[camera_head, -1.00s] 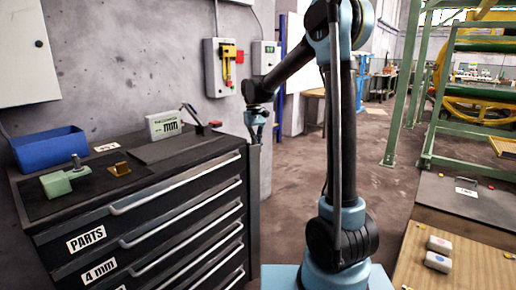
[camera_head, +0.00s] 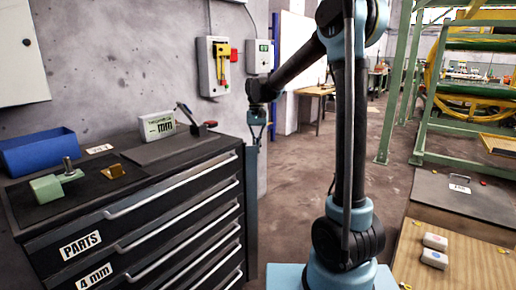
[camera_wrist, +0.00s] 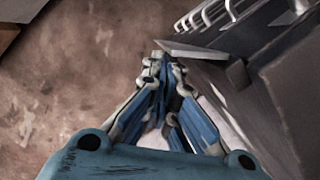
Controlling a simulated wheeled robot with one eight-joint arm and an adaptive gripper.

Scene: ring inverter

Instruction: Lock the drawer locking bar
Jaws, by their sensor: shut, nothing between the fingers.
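The drawer cabinet (camera_head: 150,228) stands at the left with several dark drawers, and all look shut. The locking bar (camera_head: 251,205) is a narrow grey upright strip at the cabinet's front right corner. In the wrist view, a flat grey plate end (camera_wrist: 190,50), apparently the bar's top, lies beside the cabinet's drawer handles (camera_wrist: 210,14). My gripper (camera_head: 257,138) points down at the top of the bar. In the wrist view my gripper (camera_wrist: 158,62) is shut and empty, its fingertips close to the plate end. I cannot tell whether they touch it.
On the cabinet top are a blue bin (camera_head: 38,152), a green clamp-like part (camera_head: 52,186), a small brass part (camera_head: 113,171) and a labelled box (camera_head: 157,125). A wall box (camera_head: 213,66) hangs behind. Open floor (camera_head: 300,190) lies right of the cabinet; a workbench (camera_head: 465,240) stands farther right.

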